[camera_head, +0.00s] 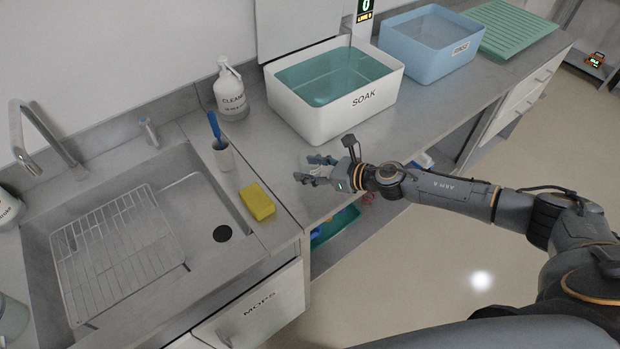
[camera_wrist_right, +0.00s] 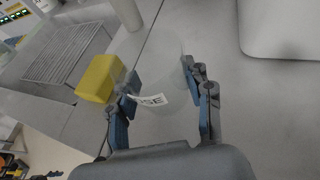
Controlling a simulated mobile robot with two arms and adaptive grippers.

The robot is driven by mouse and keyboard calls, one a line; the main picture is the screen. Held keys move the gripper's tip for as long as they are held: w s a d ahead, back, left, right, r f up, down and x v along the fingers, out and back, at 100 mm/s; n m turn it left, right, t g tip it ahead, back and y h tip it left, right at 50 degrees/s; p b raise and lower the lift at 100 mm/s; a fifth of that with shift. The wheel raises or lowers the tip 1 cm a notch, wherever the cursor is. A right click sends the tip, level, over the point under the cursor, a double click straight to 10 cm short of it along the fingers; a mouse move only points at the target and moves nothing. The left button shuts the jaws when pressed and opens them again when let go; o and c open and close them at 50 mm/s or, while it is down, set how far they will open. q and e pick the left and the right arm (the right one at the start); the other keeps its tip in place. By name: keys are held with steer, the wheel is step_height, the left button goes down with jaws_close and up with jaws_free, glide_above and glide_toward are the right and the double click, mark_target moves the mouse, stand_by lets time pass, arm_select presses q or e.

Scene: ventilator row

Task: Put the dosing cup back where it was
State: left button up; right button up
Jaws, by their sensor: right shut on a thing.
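The dosing cup (camera_wrist_right: 160,75) is a clear, see-through cup with a white label strip, of which the letters "SE" show in the right wrist view. My right gripper (camera_wrist_right: 158,95) is shut on it, with a blue-padded finger on each side. In the head view my right gripper (camera_head: 318,172) is over the counter, right of the yellow sponge and in front of the SOAK tub. The cup is hard to make out there. Whether its base touches the counter I cannot tell. My left gripper is not in view.
The yellow sponge (camera_head: 257,201) lies by the sink's right edge, near a brush holder (camera_head: 223,157) and a cleaner bottle (camera_head: 231,92). The SOAK tub (camera_head: 330,105) and RINSE tub (camera_head: 432,60) stand behind. The counter (camera_head: 283,160) between sponge and SOAK tub is clear.

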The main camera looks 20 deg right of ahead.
steer(key=shift+w+f, duration=0.25)
steer(key=shift+f, duration=0.1)
step_height(320, 180, down, 3)
steer(key=shift+r, duration=0.1)
steer(key=shift+f+b, duration=0.2)
steer(key=shift+b, duration=0.1)
steer(key=o, duration=0.7)
steer(key=shift+f, duration=0.1)
steer(key=o, duration=0.5)
steer(key=shift+c, duration=0.2)
